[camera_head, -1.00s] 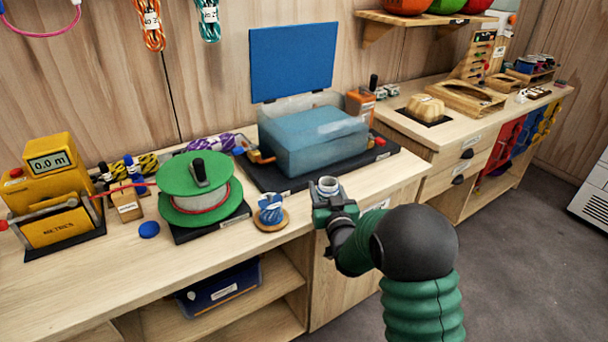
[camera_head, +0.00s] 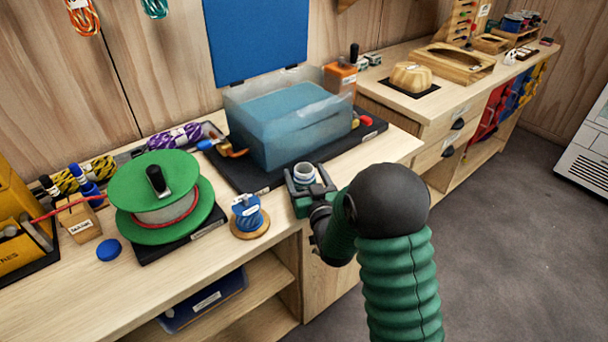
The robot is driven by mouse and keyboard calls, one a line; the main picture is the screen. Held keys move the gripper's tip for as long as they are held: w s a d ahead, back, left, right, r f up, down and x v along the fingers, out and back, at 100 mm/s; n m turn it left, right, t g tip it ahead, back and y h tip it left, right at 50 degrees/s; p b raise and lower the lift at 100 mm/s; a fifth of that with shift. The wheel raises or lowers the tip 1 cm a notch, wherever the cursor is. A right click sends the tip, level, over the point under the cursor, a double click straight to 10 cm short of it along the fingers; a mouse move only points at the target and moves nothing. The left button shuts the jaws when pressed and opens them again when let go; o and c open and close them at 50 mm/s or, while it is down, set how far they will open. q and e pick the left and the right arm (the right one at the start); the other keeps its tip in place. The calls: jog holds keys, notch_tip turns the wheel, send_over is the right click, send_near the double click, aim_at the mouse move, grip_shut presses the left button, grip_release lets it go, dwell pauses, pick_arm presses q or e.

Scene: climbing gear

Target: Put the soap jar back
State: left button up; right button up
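A small, pale, round open-topped jar (camera_head: 304,174), which looks like the soap jar, sits between the fingers of my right gripper (camera_head: 308,186). The gripper appears shut around it, at the front edge of the bench, just in front of the black mat (camera_head: 225,166). The fingers hide the jar's lower part, so I cannot tell if it touches the bench. A flat blue disc (camera_head: 108,250), like a lid, lies on the bench at the left. My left gripper is not in view.
A translucent blue tub (camera_head: 290,130) stands on the black mat. A green reel (camera_head: 130,190) and a blue spool on a wooden disc (camera_head: 262,228) stand left of my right gripper. Bare bench (camera_head: 385,148) shows right of the mat.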

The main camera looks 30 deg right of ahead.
aim_at(307, 188)
jog(key=shift+w+a, duration=0.2)
jog(key=shift+a, duration=0.4)
jog(key=shift+s+a+r, duration=0.1)
jog(key=shift+s+a, duration=0.05)
jog(key=shift+a, duration=0.05)
jog(key=v, duration=0.5)
jog(key=shift+s+d, duration=0.2)
jog(key=shift+s, duration=0.05)
jog(key=p, duration=0.2)
jog(key=s+p, duration=0.1)
jog(key=p, duration=0.2)
jog(key=s+r+p, duration=0.1)
jog(key=p, duration=0.1)
jog(key=shift+s+a+p, duration=0.2)
jog(key=shift+a+p, duration=0.1)
jog(key=shift+a, duration=0.05)
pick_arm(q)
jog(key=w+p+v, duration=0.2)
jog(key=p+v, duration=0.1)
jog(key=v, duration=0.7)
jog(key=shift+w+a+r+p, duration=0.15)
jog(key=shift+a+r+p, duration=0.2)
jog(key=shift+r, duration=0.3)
pick_arm(e)
jog(key=s, duration=0.2)
jog(key=s+a+f, duration=0.1)
jog(key=shift+s+a, duration=0.1)
jog(key=shift+s, duration=0.15)
